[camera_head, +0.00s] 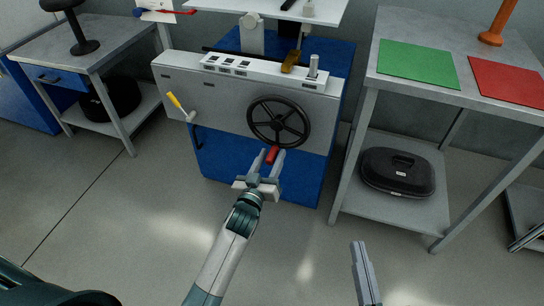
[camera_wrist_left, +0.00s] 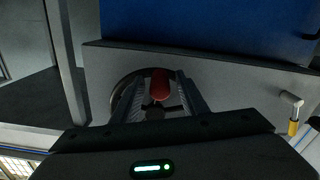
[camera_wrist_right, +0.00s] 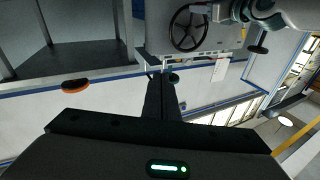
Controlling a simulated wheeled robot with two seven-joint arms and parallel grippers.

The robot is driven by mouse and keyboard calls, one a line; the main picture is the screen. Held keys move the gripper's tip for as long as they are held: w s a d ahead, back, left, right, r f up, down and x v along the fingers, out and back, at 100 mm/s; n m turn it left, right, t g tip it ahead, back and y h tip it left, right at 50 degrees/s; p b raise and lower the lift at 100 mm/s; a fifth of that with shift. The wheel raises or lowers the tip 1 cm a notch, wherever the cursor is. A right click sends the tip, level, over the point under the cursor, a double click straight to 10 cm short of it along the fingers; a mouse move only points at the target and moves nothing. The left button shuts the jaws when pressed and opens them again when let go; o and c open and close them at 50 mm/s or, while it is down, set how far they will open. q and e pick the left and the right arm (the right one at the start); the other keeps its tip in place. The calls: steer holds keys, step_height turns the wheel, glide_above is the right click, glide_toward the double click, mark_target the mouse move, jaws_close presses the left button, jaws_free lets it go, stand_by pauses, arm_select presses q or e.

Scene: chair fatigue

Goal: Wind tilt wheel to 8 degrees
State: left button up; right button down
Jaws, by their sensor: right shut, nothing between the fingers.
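The black spoked tilt wheel (camera_head: 279,122) is on the front of the grey machine. Its red handle (camera_head: 272,155) is at the wheel's bottom. My left gripper (camera_head: 271,160) is open at the handle, with one finger on each side of it. In the left wrist view the red handle (camera_wrist_left: 160,85) shows between the two fingers, with gaps beside it; the gripper partly hides the wheel behind. My right gripper (camera_head: 361,245) is shut and empty, low in the head view and apart from the machine. The wheel also shows in the right wrist view (camera_wrist_right: 188,28). I cannot read a tilt angle.
A yellow-handled lever (camera_head: 179,106) sticks out left of the wheel. The right table (camera_head: 400,30) holds a green mat (camera_head: 418,63) and a red mat (camera_head: 508,82), with a black case (camera_head: 398,172) on its lower shelf. The floor before the machine is clear.

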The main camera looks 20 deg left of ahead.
arm_select(q)
steer(key=shift+w, duration=0.55)
arm_select(e)
steer(key=shift+r, duration=0.35)
arm_select(q)
jaws_close()
arm_select(e)
steer(key=shift+s, duration=0.15)
